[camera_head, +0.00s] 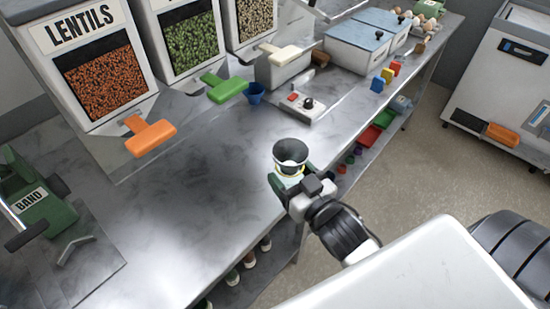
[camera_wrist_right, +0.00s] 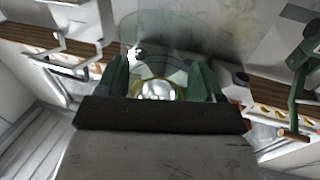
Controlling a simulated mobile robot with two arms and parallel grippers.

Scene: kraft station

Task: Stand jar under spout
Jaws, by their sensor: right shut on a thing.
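My right gripper (camera_head: 288,180) is shut on a clear glass jar (camera_head: 290,168) over the front part of the steel counter. A dark grey, funnel-like piece (camera_head: 291,151) sits at the jar's top. In the right wrist view the see-through jar (camera_wrist_right: 157,88) is between the green fingers of the right gripper (camera_wrist_right: 160,85). I cannot tell whether the jar touches the counter. My left gripper is not in view.
A green "BAND" machine (camera_head: 40,205) is at left. Blue-lidded boxes (camera_head: 358,40) stand at the back right. The counter (camera_head: 190,190) left of the jar is clear.

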